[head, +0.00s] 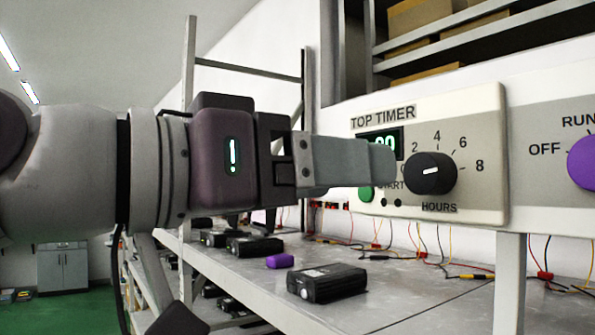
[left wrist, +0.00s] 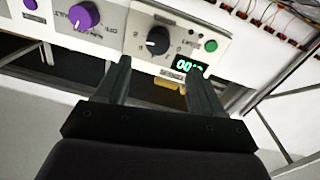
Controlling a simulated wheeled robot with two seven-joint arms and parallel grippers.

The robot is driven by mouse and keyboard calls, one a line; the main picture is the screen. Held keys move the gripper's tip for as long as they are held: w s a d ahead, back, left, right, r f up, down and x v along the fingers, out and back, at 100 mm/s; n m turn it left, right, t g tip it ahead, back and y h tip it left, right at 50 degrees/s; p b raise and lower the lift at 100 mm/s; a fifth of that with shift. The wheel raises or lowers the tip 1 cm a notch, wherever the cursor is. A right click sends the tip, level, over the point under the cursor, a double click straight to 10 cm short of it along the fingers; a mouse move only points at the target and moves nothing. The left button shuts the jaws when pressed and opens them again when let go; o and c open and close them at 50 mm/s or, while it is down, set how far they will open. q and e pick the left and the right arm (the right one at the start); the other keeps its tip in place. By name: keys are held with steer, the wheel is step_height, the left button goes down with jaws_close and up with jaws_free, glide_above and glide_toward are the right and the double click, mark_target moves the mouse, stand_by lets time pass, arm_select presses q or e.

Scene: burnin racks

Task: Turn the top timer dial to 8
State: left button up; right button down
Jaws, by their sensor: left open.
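The black top timer dial (head: 431,173) sits on the cream panel marked TOP TIMER (head: 480,120), with a scale up to 8. It carries a short white mark; I cannot tell which number it points to. The green display (left wrist: 190,66) is partly covered.
A purple knob (head: 583,162) with OFF and RUN labels is right of the timer panel. Below, a grey shelf (head: 400,285) holds black devices (head: 327,283), a purple block (head: 279,261) and cabled clips. A metal post (head: 509,285) stands under the panel.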

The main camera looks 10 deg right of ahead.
arm_select(q)
steer(key=p+v, duration=0.3)
steer(key=shift+s+a, duration=0.15)
steer(key=shift+a, duration=0.05)
arm_select(e)
step_height(320, 180, up, 4)
steer(key=shift+r, duration=0.2)
